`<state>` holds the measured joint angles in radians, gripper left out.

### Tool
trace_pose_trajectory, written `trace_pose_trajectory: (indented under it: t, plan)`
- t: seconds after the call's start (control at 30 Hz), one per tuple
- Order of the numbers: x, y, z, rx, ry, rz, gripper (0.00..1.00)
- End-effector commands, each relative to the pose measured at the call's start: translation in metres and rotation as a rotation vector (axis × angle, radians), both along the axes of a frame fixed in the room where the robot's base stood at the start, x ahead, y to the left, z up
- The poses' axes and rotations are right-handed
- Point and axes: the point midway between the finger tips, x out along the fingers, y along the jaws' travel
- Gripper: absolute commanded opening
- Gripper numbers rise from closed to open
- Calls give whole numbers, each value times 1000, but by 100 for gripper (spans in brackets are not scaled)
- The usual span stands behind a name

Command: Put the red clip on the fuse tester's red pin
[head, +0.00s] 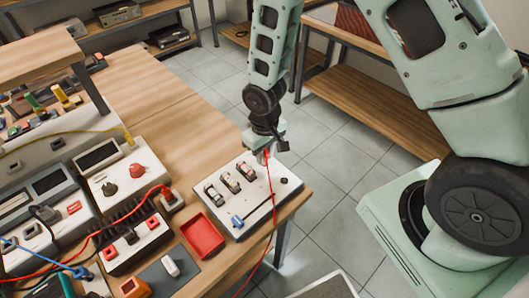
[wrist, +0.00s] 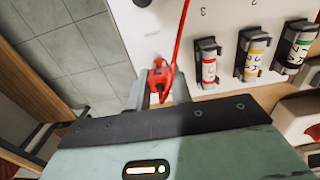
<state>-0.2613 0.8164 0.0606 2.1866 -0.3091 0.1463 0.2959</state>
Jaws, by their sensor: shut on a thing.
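The fuse tester (head: 262,215) is a white panel near the table's right edge. Its panel also fills the upper middle of the wrist view (wrist: 222,15). Several fuses (head: 230,179) sit in black holders on it. My gripper (head: 266,152) is over the tester's far edge. In the wrist view my gripper (wrist: 160,80) is shut on the red clip (wrist: 161,75), whose red lead (wrist: 181,30) runs across the panel.
A blue clip (head: 238,221) is at the tester's near left side. A red tray (head: 203,235) lies left of the tester. Other instruments (head: 113,180) and cables crowd the table's left. Free floor (head: 335,200) lies right of the table.

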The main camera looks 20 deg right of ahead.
Motion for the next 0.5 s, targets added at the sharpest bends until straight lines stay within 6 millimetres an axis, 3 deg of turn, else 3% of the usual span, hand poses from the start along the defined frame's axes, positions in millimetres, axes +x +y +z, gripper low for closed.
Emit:
trace_pose_trajectory:
  t: [0.43,0.47,0.5]
  plan:
    - [0,0,-2,0,0,0,5]
    - [0,0,-2,0,0,0,24]
    - [0,0,-2,0,0,0,35]
